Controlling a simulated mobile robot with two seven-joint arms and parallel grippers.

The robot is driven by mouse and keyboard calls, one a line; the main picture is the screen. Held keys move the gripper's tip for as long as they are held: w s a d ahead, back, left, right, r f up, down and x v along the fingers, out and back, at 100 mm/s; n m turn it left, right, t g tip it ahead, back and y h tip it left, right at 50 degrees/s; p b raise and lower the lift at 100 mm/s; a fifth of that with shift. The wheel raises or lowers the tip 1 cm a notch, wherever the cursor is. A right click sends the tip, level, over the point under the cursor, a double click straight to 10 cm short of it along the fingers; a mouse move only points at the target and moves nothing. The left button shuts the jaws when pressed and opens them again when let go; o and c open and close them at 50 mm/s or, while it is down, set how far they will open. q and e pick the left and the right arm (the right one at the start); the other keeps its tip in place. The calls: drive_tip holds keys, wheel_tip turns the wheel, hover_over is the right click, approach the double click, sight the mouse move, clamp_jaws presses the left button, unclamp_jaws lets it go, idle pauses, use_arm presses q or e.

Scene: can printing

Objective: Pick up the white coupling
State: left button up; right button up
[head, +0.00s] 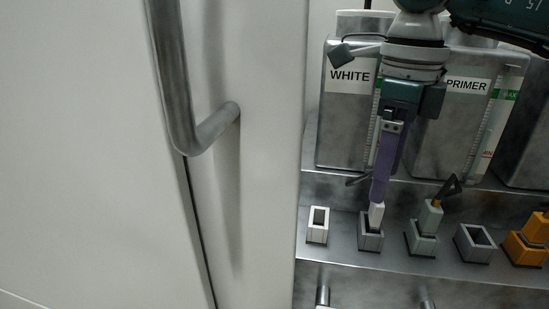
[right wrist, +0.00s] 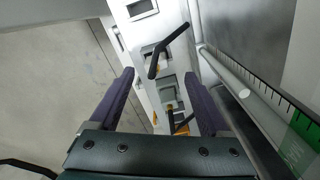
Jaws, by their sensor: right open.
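The white coupling (head: 376,213) is a small pale block standing in a grey square socket (head: 370,236) on the metal ledge. A dark lever (head: 358,180) shows beside the finger above it. My right gripper (head: 379,196) points down with its purple fingers right at the coupling, and they overlap its top in the head view. In the right wrist view the gripper (right wrist: 158,75) is open, its fingers apart, with a black lever (right wrist: 155,58) and sockets seen between them. I cannot tell whether the fingers touch the coupling. My left gripper is not in view.
A white empty socket (head: 318,226) stands to the left. A grey-green coupling (head: 431,217) with a black lever, an empty grey socket (head: 475,244) and an orange coupling (head: 537,228) stand to the right. Tanks labelled WHITE (head: 341,112) and PRIMER (head: 450,122) rise close behind. A white door (head: 90,150) fills the left.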

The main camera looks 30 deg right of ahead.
sight(375, 215)
drive_tip(key=f, duration=0.4)
drive_tip(key=shift+s+a+f, duration=0.15)
drive_tip(key=shift+a+f, duration=0.1)
drive_tip(key=shift+f, duration=0.1)
drive_tip(key=shift+c, duration=0.3)
clamp_jaws()
